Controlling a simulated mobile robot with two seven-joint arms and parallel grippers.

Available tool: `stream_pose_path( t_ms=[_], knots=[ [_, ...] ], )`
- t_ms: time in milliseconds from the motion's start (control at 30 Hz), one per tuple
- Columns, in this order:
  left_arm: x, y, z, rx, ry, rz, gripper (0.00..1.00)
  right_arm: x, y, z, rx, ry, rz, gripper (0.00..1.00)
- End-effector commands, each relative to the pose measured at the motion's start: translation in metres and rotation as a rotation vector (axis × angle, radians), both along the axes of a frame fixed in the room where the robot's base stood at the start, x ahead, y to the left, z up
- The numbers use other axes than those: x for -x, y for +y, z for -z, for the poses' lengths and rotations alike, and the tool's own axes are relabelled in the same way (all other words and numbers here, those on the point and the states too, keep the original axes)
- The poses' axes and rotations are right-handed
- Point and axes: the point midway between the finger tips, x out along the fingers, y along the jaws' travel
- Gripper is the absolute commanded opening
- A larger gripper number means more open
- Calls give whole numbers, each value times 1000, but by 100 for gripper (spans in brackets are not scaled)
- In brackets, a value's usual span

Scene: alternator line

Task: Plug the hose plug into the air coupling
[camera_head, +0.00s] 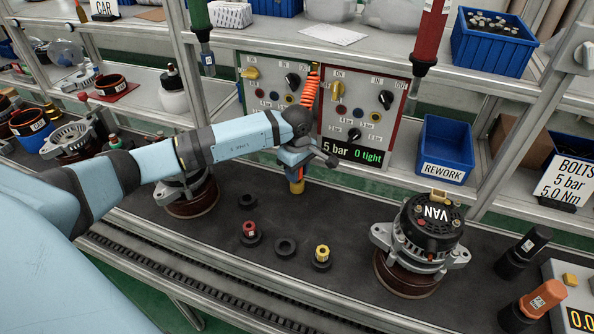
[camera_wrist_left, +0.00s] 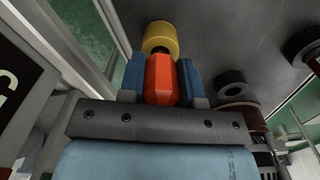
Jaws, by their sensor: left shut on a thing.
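My left gripper (camera_head: 296,172) points down over the dark bench mat, in front of the control panels. In the left wrist view its two blue fingers (camera_wrist_left: 160,82) are shut on an orange-red body, which I take for the hose plug (camera_wrist_left: 161,80). A yellow cylinder (camera_wrist_left: 160,38) with a dark opening lies at its far end; it also shows below the fingers in the head view. I cannot tell whether it belongs to the plug. A coiled orange hose (camera_head: 310,91) shows behind the arm. I cannot pick out the air coupling with certainty. My right gripper is out of view.
Two panels with yellow handles (camera_head: 338,90) and black knobs stand behind; a display reads "5 bar 0 tight". A VAN alternator (camera_head: 428,228) stands right on the dark mat (camera_head: 340,210). Small red (camera_head: 249,230), black (camera_head: 285,248) and yellow (camera_head: 322,254) parts stand in front.

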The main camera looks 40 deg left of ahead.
Motion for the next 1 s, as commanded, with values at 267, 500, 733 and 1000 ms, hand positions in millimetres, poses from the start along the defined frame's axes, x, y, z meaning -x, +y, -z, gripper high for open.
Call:
stream_pose_path(
  t_ms=[267, 500, 733, 1000],
  knots=[
    [0, 0, 10, 0, 1, 0, 12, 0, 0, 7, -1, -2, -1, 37],
    [2, -1, 15, 1, 5, 1, 12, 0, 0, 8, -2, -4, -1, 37],
    [3, -3, 18, 2, 9, 3, 12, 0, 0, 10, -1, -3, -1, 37],
    [3, -4, 21, 2, 11, 5, 61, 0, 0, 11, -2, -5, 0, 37]
  ],
)
